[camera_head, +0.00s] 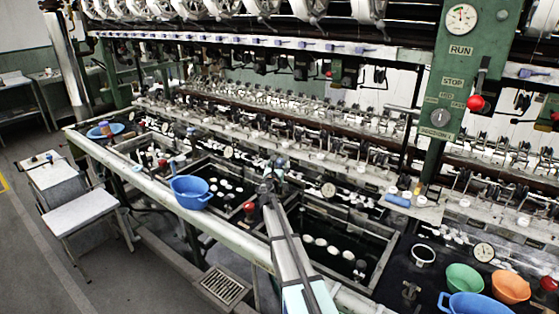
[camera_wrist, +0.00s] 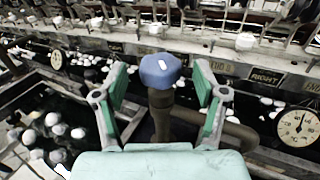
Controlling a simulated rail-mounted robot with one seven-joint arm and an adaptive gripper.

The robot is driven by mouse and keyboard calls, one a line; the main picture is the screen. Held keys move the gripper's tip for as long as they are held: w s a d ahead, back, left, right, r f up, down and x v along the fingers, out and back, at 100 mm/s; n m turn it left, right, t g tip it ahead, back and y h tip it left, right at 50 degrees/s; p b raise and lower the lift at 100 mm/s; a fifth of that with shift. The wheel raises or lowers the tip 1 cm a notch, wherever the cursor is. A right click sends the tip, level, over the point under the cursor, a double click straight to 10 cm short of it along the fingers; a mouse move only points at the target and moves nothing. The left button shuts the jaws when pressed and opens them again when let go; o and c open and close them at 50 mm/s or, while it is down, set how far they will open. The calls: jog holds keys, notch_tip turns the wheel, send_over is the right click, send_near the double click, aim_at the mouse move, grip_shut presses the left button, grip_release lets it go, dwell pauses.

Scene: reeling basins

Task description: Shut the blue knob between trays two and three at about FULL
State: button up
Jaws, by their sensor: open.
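The blue knob (camera_wrist: 160,70) sits upright on a dark post in the wrist view, with a small white mark on its top. My gripper (camera_wrist: 160,85) is open, with one green-padded finger to the left of the knob and one to the right. Clear gaps show between the knob and both pads. In the head view my gripper (camera_head: 272,184) is over the divider between two dark basins. The knob cannot be made out clearly there. The tray on the left (camera_wrist: 75,85) and the tray on the right (camera_wrist: 285,97) hold white cocoons in dark water.
A round dial (camera_wrist: 297,127) stands right of the knob, and a pipe (camera_wrist: 235,133) runs beside the post. A ledge with a RIGHT label (camera_wrist: 266,77) lies behind. A blue basin (camera_head: 190,192) sits on the front rail to the left. A red knob (camera_head: 249,207) is near my arm.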

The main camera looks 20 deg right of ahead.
jog(key=shift+x, duration=1.45)
jog(key=c, duration=1.2)
jog(key=shift+o, duration=0.2)
jog(key=shift+p, duration=0.3)
